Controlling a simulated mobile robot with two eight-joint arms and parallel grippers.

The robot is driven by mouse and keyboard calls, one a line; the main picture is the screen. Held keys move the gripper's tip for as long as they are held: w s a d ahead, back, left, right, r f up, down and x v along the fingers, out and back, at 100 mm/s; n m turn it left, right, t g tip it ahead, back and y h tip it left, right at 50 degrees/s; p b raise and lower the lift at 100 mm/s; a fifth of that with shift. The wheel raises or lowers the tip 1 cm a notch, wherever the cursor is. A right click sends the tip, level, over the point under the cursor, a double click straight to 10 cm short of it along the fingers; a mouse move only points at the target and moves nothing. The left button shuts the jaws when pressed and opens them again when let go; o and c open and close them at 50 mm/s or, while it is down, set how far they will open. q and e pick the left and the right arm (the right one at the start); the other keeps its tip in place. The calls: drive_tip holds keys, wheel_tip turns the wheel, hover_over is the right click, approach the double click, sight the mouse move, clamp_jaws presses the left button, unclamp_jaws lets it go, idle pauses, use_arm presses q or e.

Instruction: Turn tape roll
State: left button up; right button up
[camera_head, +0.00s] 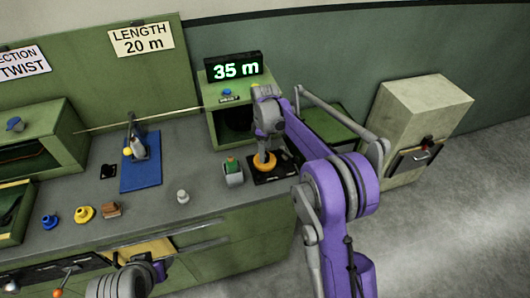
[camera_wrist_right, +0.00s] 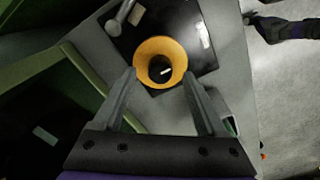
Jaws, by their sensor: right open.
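The tape roll (camera_head: 264,163) is an orange ring on a black plate (camera_head: 285,172) near the bench's right end. In the right wrist view the roll (camera_wrist_right: 161,45) shows as a flared orange ring around a dark hole. My right gripper (camera_head: 265,154) is just over the roll, pointing down. In the wrist view its open fingers (camera_wrist_right: 160,74) stand on either side of the roll's near edge, with nothing clearly gripped; I cannot tell if they touch it.
A green box with a "35 m" display (camera_head: 235,69) stands behind the roll. A grey holder (camera_head: 232,174) with a green item is close on the left. A blue mat (camera_head: 141,162) lies farther left. A cabinet (camera_head: 415,125) stands at right.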

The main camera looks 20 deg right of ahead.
drive_tip(key=shift+f, duration=0.95)
clamp_jaws()
